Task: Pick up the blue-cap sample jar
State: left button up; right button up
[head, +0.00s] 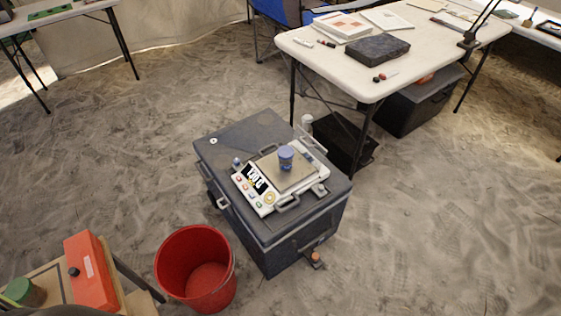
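The blue-cap sample jar (286,158) stands upright on the square pan of a digital scale (262,207). The scale rests on the lid of a dark grey case (238,132) near the middle of the head view. The scale's display is lit, with digits too small to read surely. Neither of my grippers shows in this view, and nothing touches the jar.
A red bucket (200,297) stands on the sandy floor left of the case. An orange-red box (90,275) and a green-lidded jar (24,291) sit on a stand at lower left. A white table (440,47) with books stands behind right. Open sand lies around.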

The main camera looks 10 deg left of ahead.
aim_at(283, 165)
jog(key=i+l+u, duration=0.3)
jog(key=i+l, duration=0.15)
jog(key=l, duration=0.15)
jog(key=i+l+u, duration=0.25)
jog(key=i+l, duration=0.15)
jog(key=l, duration=0.25)
jog(key=i+l+u, duration=0.15)
jog(key=l, duration=0.2)
